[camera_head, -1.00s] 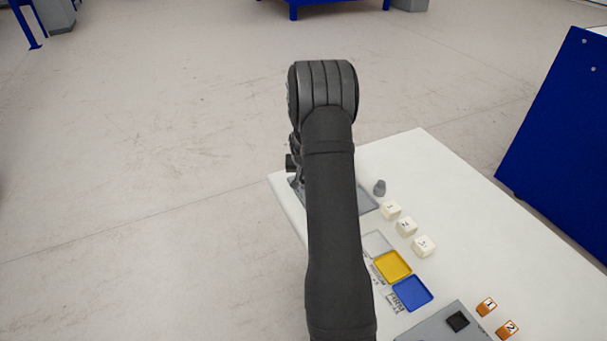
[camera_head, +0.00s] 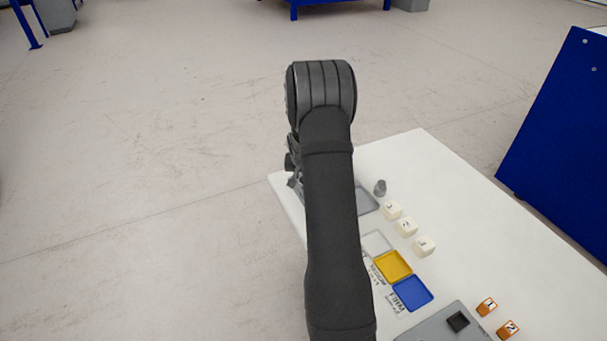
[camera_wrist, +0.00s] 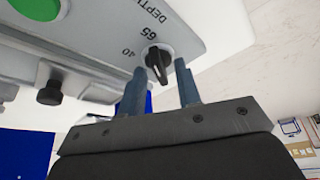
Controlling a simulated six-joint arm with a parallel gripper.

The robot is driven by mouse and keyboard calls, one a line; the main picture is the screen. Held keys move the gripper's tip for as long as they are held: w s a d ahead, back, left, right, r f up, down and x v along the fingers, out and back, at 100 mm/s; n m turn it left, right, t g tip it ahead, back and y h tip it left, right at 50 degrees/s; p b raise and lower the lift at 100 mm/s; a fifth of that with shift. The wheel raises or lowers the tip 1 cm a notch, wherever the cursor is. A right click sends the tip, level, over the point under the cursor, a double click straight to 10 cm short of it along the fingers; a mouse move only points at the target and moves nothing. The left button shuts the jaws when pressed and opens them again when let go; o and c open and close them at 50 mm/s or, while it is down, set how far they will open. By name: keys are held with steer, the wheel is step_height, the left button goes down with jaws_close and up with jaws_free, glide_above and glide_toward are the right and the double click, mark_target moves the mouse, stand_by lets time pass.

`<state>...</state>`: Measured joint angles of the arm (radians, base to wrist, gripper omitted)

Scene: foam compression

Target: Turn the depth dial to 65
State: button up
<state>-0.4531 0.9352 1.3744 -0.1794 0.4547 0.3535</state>
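The depth dial (camera_wrist: 157,67) is a black knob on a pale round base on a grey panel (camera_wrist: 95,30). The printed numbers 40 and 65 and the word DEPTH stand beside it in the wrist view. The knob's long ridge lies roughly along the line toward the 65, but its exact setting is hard to read. My gripper (camera_wrist: 160,68) is open, with one blue-grey finger on each side of the dial in the picture. Whether either finger touches it is unclear. In the head view my arm hides the dial and most of the gripper.
A green round button (camera_wrist: 38,8) and a black knob (camera_wrist: 49,94) are also on the machine. On the white table (camera_head: 470,210) stand a small grey weight (camera_head: 380,187), numbered white cubes (camera_head: 406,226), a yellow tray (camera_head: 393,266) and a blue tray (camera_head: 412,293).

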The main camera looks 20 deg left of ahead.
steer(key=v, duration=1.7)
steer(key=shift+s, duration=0.15)
steer(key=shift+d+r, duration=0.1)
steer(key=x, duration=1.7)
steer(key=shift+w, duration=0.2)
